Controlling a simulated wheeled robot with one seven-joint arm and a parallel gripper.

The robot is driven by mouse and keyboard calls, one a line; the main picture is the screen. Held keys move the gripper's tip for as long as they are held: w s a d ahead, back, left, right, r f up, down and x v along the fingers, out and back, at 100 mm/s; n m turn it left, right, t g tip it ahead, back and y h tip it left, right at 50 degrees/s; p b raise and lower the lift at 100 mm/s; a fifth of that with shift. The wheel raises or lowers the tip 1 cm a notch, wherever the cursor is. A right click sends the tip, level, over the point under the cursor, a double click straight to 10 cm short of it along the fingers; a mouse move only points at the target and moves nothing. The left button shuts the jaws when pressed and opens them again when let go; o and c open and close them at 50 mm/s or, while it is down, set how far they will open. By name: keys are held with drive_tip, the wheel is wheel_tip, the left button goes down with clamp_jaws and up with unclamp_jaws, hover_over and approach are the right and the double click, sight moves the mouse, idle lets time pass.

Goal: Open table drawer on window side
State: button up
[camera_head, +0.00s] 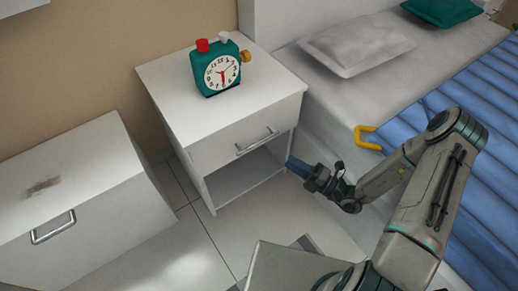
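A white bedside table (155,82) stands beside the bed. Its one drawer (222,146) looks shut, with a metal bar handle (258,142) on its front. Below the drawer is an open, empty-looking shelf space (238,176). My gripper (297,167) is low at the table's front right corner, to the right of and below the handle and apart from it. Its fingers point left toward the table and are too small and dark to show whether they are open. No window is in view.
A green alarm clock (222,72) stands on the table top. A white cabinet with a handle (53,227) is at the left. The bed with pillows (358,45) and a blue cover (480,85) is at the right. Tiled floor (215,240) in front of the table is clear.

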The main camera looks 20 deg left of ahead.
sight(259, 142)
drive_tip(key=shift+m+t, duration=0.3)
drive_tip(key=b+x, duration=0.1)
drive_tip(key=x, duration=0.3)
drive_tip(key=b+x, duration=0.1)
drive_tip(key=x, duration=0.4)
drive_tip(key=b+x, duration=0.1)
drive_tip(key=x, duration=0.3)
drive_tip(key=shift+w+a+f+b, duration=0.2)
drive_tip(key=shift+a+f+b, duration=0.1)
drive_tip(key=shift+a+f, duration=0.1)
clamp_jaws()
